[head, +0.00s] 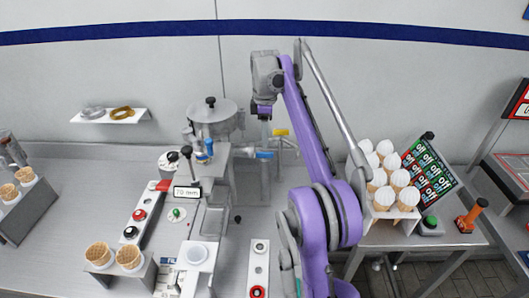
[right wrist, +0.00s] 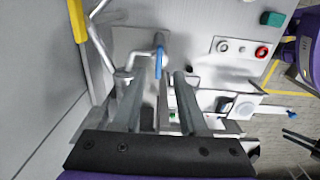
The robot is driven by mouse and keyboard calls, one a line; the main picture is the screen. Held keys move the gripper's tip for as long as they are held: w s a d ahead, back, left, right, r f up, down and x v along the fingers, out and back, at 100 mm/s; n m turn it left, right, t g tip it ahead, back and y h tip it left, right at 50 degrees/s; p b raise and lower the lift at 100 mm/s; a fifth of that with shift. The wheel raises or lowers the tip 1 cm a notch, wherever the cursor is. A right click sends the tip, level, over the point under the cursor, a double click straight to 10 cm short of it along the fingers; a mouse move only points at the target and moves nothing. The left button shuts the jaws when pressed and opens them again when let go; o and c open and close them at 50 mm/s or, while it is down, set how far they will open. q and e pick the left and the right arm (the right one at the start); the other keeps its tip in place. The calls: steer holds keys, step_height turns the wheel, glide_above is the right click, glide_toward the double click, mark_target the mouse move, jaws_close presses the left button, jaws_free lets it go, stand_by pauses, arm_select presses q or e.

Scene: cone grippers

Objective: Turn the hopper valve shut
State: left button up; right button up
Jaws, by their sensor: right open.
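The hopper (head: 212,112), a grey drum with a black knob on its lid, stands at the back of the counter. A blue-handled valve (head: 208,148) sits just below it. A second blue handle (head: 264,155) is on a pipe to its right, with a yellow handle (head: 280,132) above that. My right gripper (head: 265,112) points down, right of the hopper. In the right wrist view its jaws (right wrist: 159,72) are open and empty, with a blue lever (right wrist: 159,62) showing between the fingertips. I cannot tell whether they touch it. My left gripper is out of view.
A button strip (head: 145,217) and a small display (head: 187,193) stand before the machine. Waffle cones (head: 100,253) sit in a holder at front left. A rack of wrapped cones (head: 385,175) is right of my arm. Grey counter (head: 80,215) is bare at left.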

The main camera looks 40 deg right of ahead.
mark_target(265, 155)
step_height(265, 155, down, 5)
steer(key=shift+w+f+b, duration=0.1)
steer(key=shift+f+b, duration=0.05)
steer(key=shift+b, duration=0.2)
jaws_close()
